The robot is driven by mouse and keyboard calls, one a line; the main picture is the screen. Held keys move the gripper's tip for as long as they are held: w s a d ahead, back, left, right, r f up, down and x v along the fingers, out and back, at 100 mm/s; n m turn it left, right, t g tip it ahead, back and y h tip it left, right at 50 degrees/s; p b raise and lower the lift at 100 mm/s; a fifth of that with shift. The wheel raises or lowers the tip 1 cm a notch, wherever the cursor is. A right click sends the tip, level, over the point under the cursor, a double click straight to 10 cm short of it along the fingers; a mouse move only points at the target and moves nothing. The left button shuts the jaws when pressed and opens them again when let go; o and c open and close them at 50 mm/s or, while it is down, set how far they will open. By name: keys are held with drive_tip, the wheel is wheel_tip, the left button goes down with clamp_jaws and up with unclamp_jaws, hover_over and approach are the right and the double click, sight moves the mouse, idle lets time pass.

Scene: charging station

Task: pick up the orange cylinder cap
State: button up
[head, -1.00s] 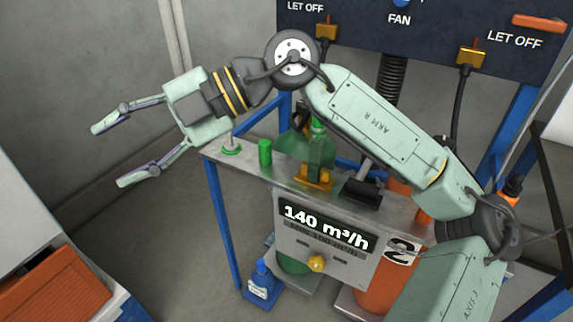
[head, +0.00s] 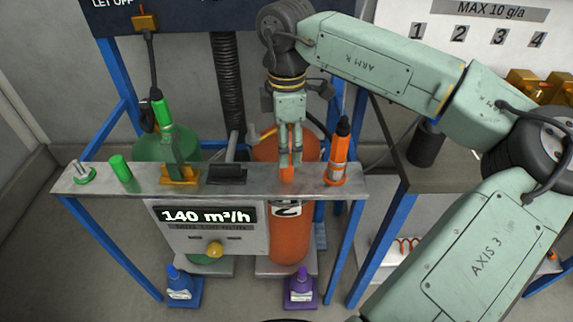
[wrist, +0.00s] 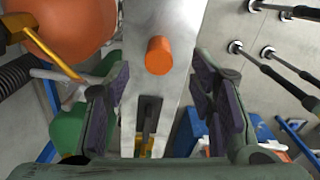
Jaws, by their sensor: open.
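The orange cylinder cap (head: 287,174) stands on the metal shelf (head: 225,181), in front of the orange gas cylinder (head: 290,235). My gripper (head: 290,163) points down right above it, its fingertips at about the cap's top and partly in front of it. In the wrist view the cap (wrist: 159,55) shows whole between the two spread fingers (wrist: 162,82), a little towards the far side, with a gap on each side. My gripper is open and empty.
An orange-and-black tool (head: 339,152) stands close to the right on the shelf. A black block (head: 227,174), a brass holder (head: 180,175) and a green cap (head: 120,168) stand to the left. A darker table (head: 440,178) is at the right.

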drive_tip(key=shift+a+f+p, duration=0.1)
drive_tip(key=shift+f+p, duration=0.9)
drive_tip(key=shift+f, duration=1.9)
drive_tip(key=c, duration=1)
drive_tip(key=shift+c, duration=0.2)
drive_tip(key=shift+r+b, duration=0.5)
drive_tip(key=shift+r, duration=0.4)
drive_tip(key=shift+s+r+b, duration=0.5)
drive_tip(key=shift+r+b, duration=0.1)
drive_tip(key=shift+r, duration=0.15)
drive_tip(key=s+r+b, duration=0.1)
drive_tip(key=s+b, duration=0.2)
drive_tip(key=s, duration=1.2)
drive_tip(key=shift+a+r+b, duration=0.35)
drive_tip(key=shift+a, duration=0.05)
